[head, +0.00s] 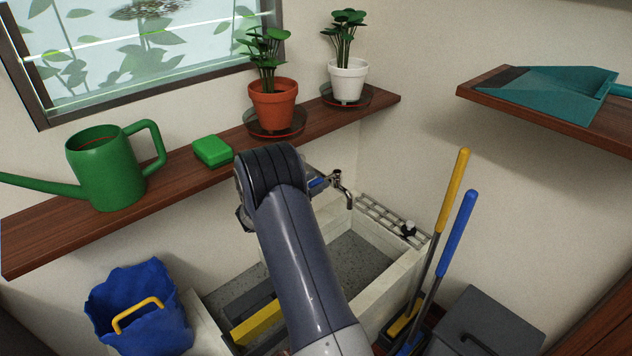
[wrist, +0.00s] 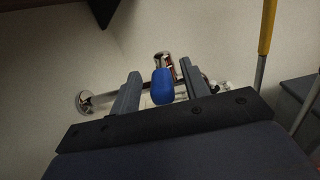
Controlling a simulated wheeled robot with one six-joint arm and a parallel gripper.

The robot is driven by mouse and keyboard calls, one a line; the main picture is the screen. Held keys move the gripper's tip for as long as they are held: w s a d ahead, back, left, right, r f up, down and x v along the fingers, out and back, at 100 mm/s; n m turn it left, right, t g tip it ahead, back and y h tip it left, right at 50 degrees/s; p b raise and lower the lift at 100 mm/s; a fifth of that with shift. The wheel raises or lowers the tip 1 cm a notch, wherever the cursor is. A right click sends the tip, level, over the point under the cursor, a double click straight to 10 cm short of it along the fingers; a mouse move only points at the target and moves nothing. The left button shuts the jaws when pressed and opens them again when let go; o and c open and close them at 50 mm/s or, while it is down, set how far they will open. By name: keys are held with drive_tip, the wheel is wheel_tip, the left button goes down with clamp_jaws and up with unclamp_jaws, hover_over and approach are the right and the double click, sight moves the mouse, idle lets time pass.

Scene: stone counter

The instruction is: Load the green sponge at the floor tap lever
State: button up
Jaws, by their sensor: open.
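The green sponge (head: 212,151) lies on the wooden wall shelf, between the green watering can and the terracotta pot. The chrome tap (head: 341,187) sticks out from the wall above the floor basin. Its blue lever (wrist: 162,87) is between the two fingers of my gripper (wrist: 160,70) in the wrist view, with a gap on both sides. My gripper is open and holds nothing. In the head view my arm hides most of my gripper, and only a bit of the blue lever (head: 318,183) shows beside it.
The shelf (head: 185,178) also bears the watering can (head: 106,170), a terracotta-potted plant (head: 272,104) and a white-potted plant (head: 348,80). A blue bucket (head: 140,305) stands left of the stone basin (head: 385,292). Yellow and blue handles (head: 452,215) lean at its right, near a grey bin (head: 490,320).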

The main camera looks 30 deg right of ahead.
drive_tip(key=shift+d, duration=0.45)
drive_tip(key=shift+c, duration=0.2)
clamp_jaws()
